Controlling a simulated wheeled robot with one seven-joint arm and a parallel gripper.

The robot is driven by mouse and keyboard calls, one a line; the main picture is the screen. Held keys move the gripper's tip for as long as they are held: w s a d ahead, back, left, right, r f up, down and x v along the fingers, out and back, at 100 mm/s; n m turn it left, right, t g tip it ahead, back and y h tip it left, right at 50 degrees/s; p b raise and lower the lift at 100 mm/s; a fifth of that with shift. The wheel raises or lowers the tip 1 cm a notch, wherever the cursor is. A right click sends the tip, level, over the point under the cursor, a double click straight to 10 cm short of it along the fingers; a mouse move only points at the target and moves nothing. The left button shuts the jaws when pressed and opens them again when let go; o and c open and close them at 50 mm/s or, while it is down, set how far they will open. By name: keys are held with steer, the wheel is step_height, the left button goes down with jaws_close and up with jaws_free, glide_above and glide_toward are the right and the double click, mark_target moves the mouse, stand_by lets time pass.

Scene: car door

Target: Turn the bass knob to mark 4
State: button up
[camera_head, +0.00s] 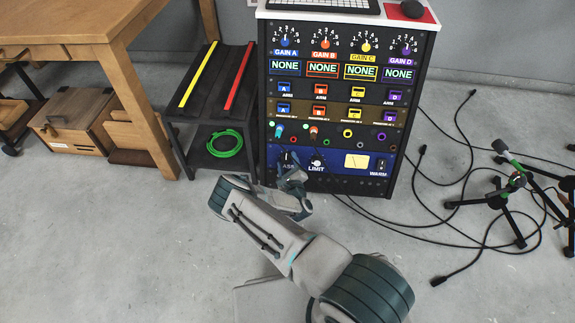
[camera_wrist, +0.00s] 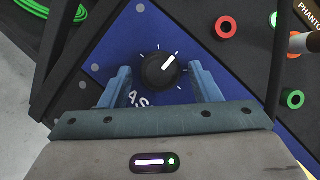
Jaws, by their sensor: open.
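The bass knob (camera_wrist: 158,72) is round and black with a white pointer line. It sits on the blue panel, and in the wrist view its pointer aims to the upper right. Small white tick marks surround it, without readable numbers. My gripper (camera_wrist: 160,75) is open, with one blue finger on each side of the knob and a visible gap to it. The lettering below the knob is partly hidden by my gripper. In the head view my gripper (camera_head: 291,178) is at the lower left of the rack, and the knob (camera_head: 287,157) is partly hidden.
The limit knob (camera_head: 317,161) and a cream meter (camera_head: 356,161) lie to the right on the blue panel (camera_head: 336,179). Coloured jacks (camera_head: 348,133) line the strip above. A low shelf (camera_head: 205,130) with green cable stands left. Black cables (camera_head: 440,215) cross the floor right.

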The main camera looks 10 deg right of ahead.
steer(key=shift+w, duration=0.1)
steer(key=c, duration=1)
